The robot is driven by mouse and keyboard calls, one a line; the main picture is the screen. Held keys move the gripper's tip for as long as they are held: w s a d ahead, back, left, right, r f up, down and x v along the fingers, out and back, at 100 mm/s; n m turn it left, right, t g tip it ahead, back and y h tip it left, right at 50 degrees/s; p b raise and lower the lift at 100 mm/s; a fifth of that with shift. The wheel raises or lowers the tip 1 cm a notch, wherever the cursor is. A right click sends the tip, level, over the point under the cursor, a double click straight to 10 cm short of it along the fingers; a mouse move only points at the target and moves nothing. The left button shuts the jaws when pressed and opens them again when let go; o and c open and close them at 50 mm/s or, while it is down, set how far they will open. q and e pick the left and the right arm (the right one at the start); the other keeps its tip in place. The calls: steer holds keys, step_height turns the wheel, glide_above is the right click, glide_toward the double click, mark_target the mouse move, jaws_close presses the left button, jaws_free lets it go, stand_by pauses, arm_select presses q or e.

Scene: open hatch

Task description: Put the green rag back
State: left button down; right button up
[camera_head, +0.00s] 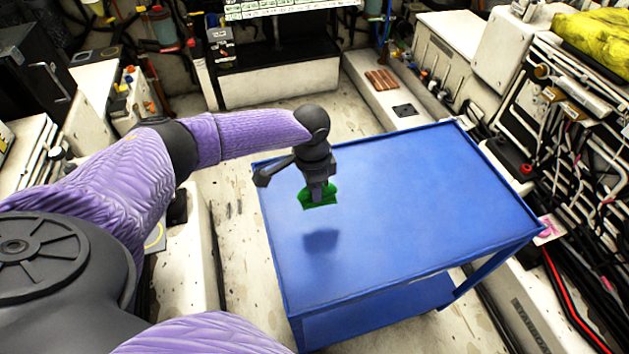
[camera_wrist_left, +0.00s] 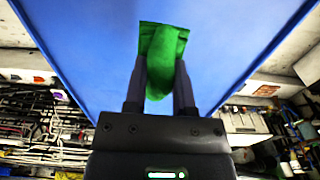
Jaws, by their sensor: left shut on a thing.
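My left gripper (camera_head: 318,188) is shut on the green rag (camera_head: 318,200) and holds it above the blue table (camera_head: 400,190), near its left side. A shadow falls on the tabletop below the rag. In the left wrist view the rag (camera_wrist_left: 162,60) is pinched between the two fingers of my left gripper (camera_wrist_left: 160,78), with the blue table (camera_wrist_left: 95,50) behind it. My right gripper is not in view.
The tabletop is otherwise bare, and it has a lower shelf (camera_head: 385,308). Cables and machinery (camera_head: 570,140) line the right side. A yellow bag (camera_head: 595,38) lies at the top right. The pale floor (camera_head: 235,215) is clear left of the table.

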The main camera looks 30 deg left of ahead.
arm_select(q)
steer(key=shift+f+b, duration=1.95)
steer(key=shift+f, duration=1.55)
steer(key=shift+f, duration=0.2)
steer(key=shift+c, duration=1.8)
jaws_free()
step_height(320, 180, up, 9)
steer(key=p, duration=0.4)
steer(key=shift+s+a+r, duration=0.1)
steer(key=shift+s+r, duration=0.05)
steer(key=shift+r, duration=0.35)
